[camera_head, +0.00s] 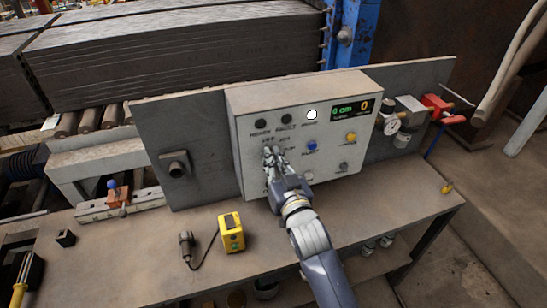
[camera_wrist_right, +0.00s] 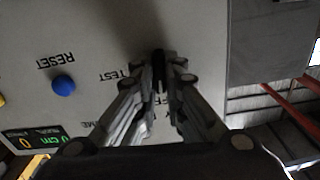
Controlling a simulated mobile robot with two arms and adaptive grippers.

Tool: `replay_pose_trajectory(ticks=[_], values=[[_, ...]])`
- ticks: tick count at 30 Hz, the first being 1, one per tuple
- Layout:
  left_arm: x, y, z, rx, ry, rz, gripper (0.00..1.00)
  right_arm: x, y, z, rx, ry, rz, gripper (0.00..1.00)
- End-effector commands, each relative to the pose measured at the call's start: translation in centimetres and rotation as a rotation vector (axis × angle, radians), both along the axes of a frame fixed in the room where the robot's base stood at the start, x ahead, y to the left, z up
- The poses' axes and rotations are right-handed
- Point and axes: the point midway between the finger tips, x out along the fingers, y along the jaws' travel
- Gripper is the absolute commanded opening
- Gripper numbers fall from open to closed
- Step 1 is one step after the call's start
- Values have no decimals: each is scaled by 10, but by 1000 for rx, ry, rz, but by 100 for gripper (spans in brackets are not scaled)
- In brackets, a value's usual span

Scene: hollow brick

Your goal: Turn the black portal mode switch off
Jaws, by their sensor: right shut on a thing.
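The grey-white control box (camera_head: 300,97) stands upright on the bench. My right gripper (camera_head: 272,152) reaches its front face at the left, below the dark lamps. In the right wrist view, my right gripper (camera_wrist_right: 161,78) is shut on the black switch (camera_wrist_right: 158,58), whose dark end shows between the fingertips. The "TEST" label lies left of it, and other lettering is partly covered by the fingers. In the head view the gripper hides the switch. My left gripper is not in view.
A blue button (camera_head: 311,145) and a yellow button (camera_head: 350,138) sit right of the gripper. A white lamp (camera_head: 311,114) is beside the display (camera_head: 352,110), which reads 0 cm. A red valve (camera_head: 437,106) is at right.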

Motion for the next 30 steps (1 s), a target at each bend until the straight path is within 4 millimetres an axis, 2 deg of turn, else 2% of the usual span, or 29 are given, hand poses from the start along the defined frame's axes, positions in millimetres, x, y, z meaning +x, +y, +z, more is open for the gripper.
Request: replay_pose_trajectory(ticks=[9,24,25,27,30], values=[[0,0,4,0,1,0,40,0,1,1,-104,-36,1,0],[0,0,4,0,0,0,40,0,1,1,-122,-43,0,0],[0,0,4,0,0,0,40,0,1,1,-122,-43,0,17],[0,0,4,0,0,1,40,0,1,1,-121,-42,0,30],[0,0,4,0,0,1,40,0,1,1,-120,-41,0,30]])
